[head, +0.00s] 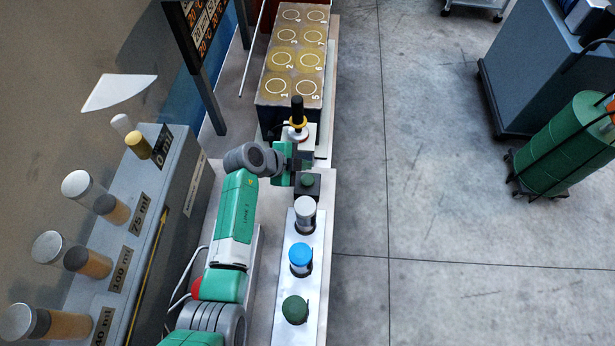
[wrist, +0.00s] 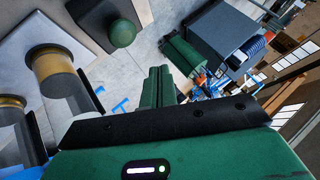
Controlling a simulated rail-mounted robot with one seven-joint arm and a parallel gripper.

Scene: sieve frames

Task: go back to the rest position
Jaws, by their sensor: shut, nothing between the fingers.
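My gripper (head: 306,160) is at the end of the green and grey arm, above the narrow bench. In the wrist view its two green fingers (wrist: 159,86) lie together, with nothing between them. In the head view it is beside a small dark block with a green knob (head: 308,181), and just short of a black-handled tool with a yellow ring (head: 297,115). I cannot tell its exact height above them. The green knob also shows in the wrist view (wrist: 122,33), apart from the fingers.
A numbered tray (head: 273,45) lies at the far end. A stepped stand (head: 150,240) with labelled jars is on the left. A green drum (head: 565,145) and grey cabinet (head: 530,70) stand right, across open floor.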

